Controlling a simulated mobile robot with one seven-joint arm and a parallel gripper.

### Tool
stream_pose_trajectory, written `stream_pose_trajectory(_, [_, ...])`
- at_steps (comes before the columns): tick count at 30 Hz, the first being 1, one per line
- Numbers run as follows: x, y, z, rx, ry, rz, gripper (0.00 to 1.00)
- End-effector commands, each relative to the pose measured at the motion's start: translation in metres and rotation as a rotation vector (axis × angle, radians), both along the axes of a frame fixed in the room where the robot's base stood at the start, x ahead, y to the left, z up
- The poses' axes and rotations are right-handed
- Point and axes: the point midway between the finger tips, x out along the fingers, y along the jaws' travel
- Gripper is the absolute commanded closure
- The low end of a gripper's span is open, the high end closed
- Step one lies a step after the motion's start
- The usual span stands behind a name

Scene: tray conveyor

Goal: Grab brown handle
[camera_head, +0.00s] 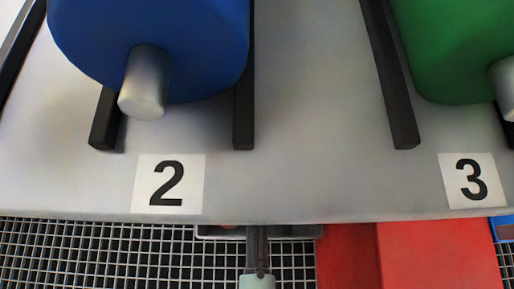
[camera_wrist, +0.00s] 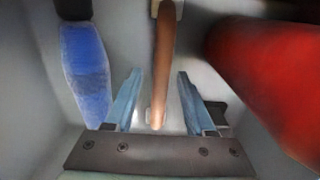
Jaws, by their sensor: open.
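The brown handle (camera_wrist: 163,60) shows in the wrist view as a long, slim bar running from the top edge down to the middle. A pale piece sits at its upper end. My gripper (camera_wrist: 159,75) is open, with one blue-grey finger on each side of the handle in the picture. Gaps show between the handle and both fingers, so it is not gripped. I cannot tell how far the fingertips are above or below it. In the head view the handle cannot be made out clearly.
A blue object with a dark end (camera_wrist: 86,72) lies left of the fingers, and a large red object (camera_wrist: 270,75) is close on the right. Grey surfaces surround them. The head view shows a grey table (camera_head: 310,130) with blue (camera_head: 160,30) and green (camera_head: 450,45) cylinders.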

Motion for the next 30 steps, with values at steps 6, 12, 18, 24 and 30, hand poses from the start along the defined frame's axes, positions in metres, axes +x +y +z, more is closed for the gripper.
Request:
stream_pose_trajectory(6, [0.0002,0.0001,0.0013,0.000,0.000,0.000,0.60])
stream_pose_trajectory(12, [0.0002,0.0001,0.0013,0.000,0.000,0.000,0.96])
stream_pose_trajectory(18, [0.0002,0.0000,0.0012,0.000,0.000,0.000,1.00])
stream_pose_trajectory(24, [0.0003,0.0000,0.0014,0.000,-0.001,0.000,1.00])
stream_pose_trajectory(30, [0.0004,0.0000,0.0066,0.000,-0.001,0.000,1.00])
